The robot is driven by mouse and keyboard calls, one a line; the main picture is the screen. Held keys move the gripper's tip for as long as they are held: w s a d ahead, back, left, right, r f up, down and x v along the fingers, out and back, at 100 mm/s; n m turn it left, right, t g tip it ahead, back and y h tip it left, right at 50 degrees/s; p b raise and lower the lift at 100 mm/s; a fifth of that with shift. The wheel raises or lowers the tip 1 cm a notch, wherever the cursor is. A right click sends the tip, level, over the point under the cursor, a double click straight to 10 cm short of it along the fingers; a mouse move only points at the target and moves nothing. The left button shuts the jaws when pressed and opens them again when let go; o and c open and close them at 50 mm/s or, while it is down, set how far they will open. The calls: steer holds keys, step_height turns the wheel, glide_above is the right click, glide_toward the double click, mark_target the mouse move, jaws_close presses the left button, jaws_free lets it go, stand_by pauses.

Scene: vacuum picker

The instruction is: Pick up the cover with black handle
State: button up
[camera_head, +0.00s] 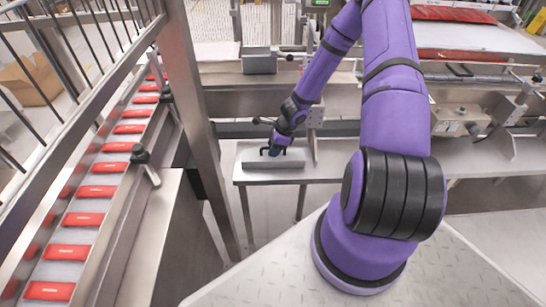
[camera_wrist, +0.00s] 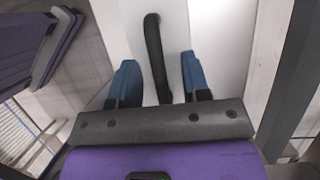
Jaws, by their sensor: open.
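The cover (camera_head: 272,171) is a grey, box-like metal piece on a steel ledge in the middle of the head view. In the wrist view its pale top (camera_wrist: 215,45) lies below my gripper. Its black handle (camera_wrist: 155,58) is a long curved bar running up the wrist view. My gripper (camera_wrist: 160,72) has two blue fingers, open, with the handle between them, nearer the left finger. I cannot tell whether a finger touches it. In the head view my gripper (camera_head: 275,152) is small, right at the cover, and hides part of the handle.
A steel ledge (camera_head: 320,170) carries the cover, with machine frames behind it. A steel post (camera_head: 195,110) stands left of it. A conveyor with several red packs (camera_head: 84,219) runs along the left. A similar grey box (camera_head: 259,62) stands farther back.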

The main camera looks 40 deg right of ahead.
steer(key=shift+w+a+f, duration=0.1)
steer(key=shift+f, duration=0.15)
jaws_close()
